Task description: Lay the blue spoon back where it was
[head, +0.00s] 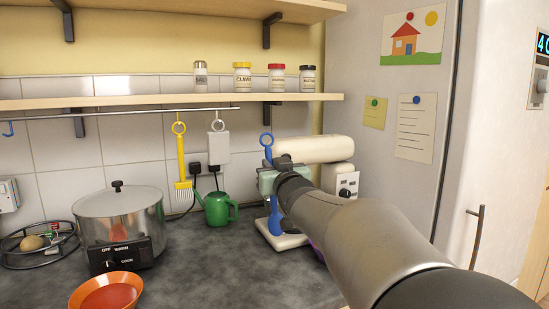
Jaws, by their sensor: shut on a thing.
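The blue spoon shows in the head view with its ring-topped handle (267,141) above my gripper and its blue lower end (275,218) below. It looks roughly upright. My gripper (267,181) is shut on the spoon's handle, in front of the cream stand mixer. My arm hides part of the spoon and mixer. A hanging rail (125,113) runs under the shelf, with an empty blue hook (8,130) at its far left end.
The cream mixer (312,149) stands close behind my gripper. A green watering can (217,208), a steel cooker (120,215), an orange bowl (107,294) and a wire basket (37,245) stand on the dark counter. The shelf (150,102) overhangs the rail. Counter between bowl and mixer is clear.

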